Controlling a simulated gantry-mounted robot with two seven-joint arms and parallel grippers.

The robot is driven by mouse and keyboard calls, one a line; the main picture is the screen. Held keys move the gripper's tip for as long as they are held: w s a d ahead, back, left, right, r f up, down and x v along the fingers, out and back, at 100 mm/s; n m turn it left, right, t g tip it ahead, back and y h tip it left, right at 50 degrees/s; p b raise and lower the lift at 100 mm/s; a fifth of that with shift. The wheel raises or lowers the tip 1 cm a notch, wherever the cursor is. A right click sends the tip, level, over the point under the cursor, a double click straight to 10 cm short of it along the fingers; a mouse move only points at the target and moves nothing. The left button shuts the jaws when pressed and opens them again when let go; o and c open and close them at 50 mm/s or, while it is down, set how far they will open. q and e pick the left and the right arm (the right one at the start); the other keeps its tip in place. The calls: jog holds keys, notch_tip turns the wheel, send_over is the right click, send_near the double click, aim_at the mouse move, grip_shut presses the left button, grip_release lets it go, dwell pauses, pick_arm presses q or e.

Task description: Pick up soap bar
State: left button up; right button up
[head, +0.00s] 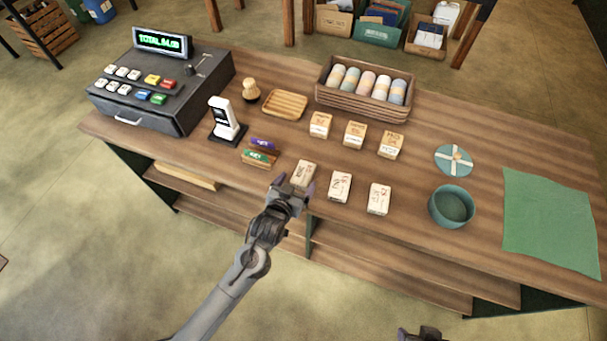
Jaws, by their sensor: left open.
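Several small paper-wrapped soap bars stand in two rows on the wooden counter. The front row has a left bar (304,171), a middle bar (340,186) and a right bar (379,198). The back row has a left bar (320,124), a middle bar (355,134) and a right bar (390,145). My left gripper (293,182) is open at the front left bar, with its purple-tipped fingers near that bar's near end. I cannot tell whether they touch it. Part of my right gripper (422,333) shows at the bottom edge, away from the counter.
A cash register (160,85), a white card reader (225,118), a wooden soap dish (285,104) and small signs (259,157) stand at left. A crate of rolls (340,103) is behind.

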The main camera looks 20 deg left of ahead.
aim_at(302, 175)
pick_arm(q)
jog(key=shift+x, duration=2.55)
jog(key=shift+d+r, duration=0.15)
jog(key=shift+d, duration=0.05)
jog(key=c, duration=1.1)
